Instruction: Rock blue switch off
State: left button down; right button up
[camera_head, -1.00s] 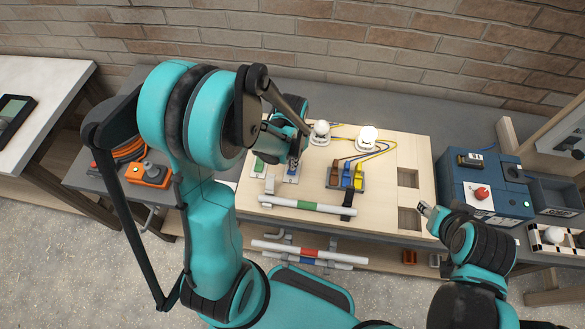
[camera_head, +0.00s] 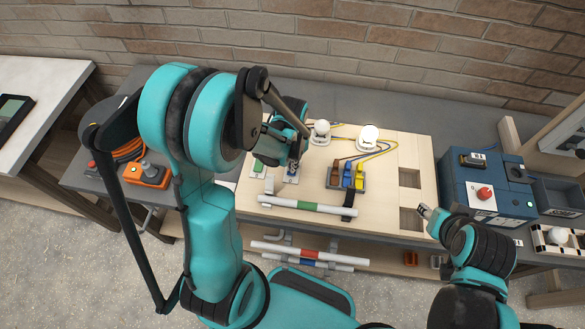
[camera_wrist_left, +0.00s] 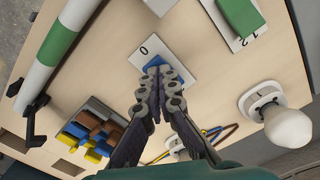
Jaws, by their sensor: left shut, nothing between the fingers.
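The blue switch (camera_wrist_left: 147,58) sits on a white plate (camera_wrist_left: 141,48) marked "0", on the light wooden board. My left gripper (camera_wrist_left: 161,76) is shut and empty, with its fingertips over the blue switch. They hide most of it, so I cannot tell for sure whether they touch it or which way it is tilted. In the head view, the left gripper (camera_head: 294,164) points down at the white plate (camera_head: 290,179). My right gripper (camera_head: 426,210) is beside the board's right edge, away from the switch; its finger opening is unclear.
A green switch (camera_head: 258,166) is left of the blue one. Two white bulbs (camera_head: 320,128) (camera_head: 368,135) stand behind. A coloured switch block (camera_head: 346,176) is to the right, and a white-green bar (camera_head: 308,206) runs along the front. A blue box (camera_head: 485,190) stands at right.

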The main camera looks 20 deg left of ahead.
pick_arm(q)
jog(key=shift+f, duration=0.25)
jog(key=shift+r+p, duration=2.45)
jog(key=shift+r, duration=1.2)
jog(key=shift+f, duration=0.1)
jog(key=shift+b, duration=0.3)
jog(key=s+d+n+t+b, duration=0.3)
jog(key=s+t+b, duration=0.4)
jog(key=b, duration=0.7)
jog(key=shift+s+r, duration=0.4)
jog(key=shift+s, duration=0.05)
